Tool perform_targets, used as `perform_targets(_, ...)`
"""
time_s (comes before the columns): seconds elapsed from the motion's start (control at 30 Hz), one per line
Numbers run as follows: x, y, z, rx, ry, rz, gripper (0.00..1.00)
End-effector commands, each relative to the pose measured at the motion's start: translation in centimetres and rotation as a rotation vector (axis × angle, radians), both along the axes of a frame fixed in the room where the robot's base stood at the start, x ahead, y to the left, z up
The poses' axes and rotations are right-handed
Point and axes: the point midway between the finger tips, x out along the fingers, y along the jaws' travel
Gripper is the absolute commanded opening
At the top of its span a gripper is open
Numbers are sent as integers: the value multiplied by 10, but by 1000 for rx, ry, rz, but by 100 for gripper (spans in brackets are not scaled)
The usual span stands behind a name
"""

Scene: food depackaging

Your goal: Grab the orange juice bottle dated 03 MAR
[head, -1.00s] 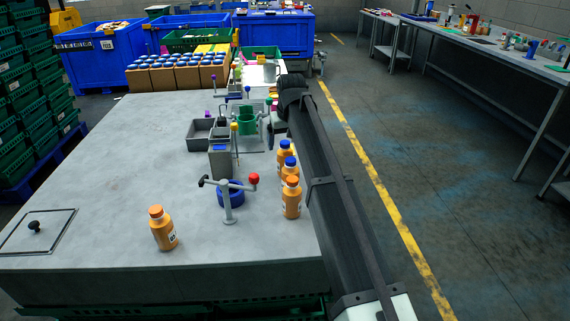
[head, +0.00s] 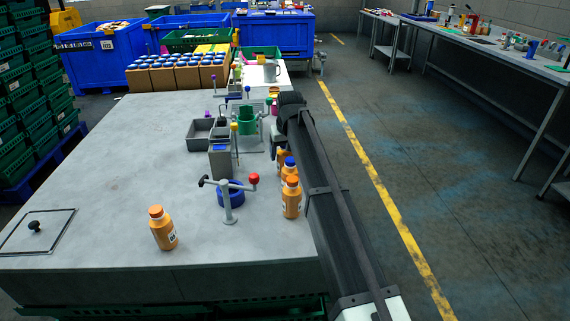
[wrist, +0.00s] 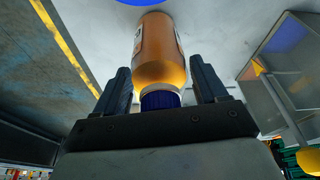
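Orange juice bottles stand on the grey table. In the head view, one with an orange cap (head: 163,232) stands at the front left. In the wrist view, a blue-capped bottle (wrist: 160,60) lies between the fingers of my gripper (wrist: 160,82), cap toward the palm. The fingers are open, with a gap on each side. No date is readable.
The table's left middle is clear.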

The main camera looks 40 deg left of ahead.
Motion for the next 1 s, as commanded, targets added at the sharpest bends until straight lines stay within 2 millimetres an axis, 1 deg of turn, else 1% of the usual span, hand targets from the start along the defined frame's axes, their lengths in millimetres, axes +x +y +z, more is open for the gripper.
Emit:
perform_targets(0.03, 0, 0, 0, 0, 0, 0, 67)
perform_targets(0.07, 0, 0, 0, 0, 0, 0, 64)
perform_targets(0.4, 0, 0, 0, 0, 0, 0, 31)
perform_targets(0.5, 0, 0, 1, 0, 0, 0, 24)
perform_targets(0.77, 0, 0, 4, 1, -1, 0, 23)
perform_targets(0.87, 1, 1, 14, 2, -1, 0, 23)
perform_targets(1.0, 1, 1, 36, 2, -1, 0, 23)
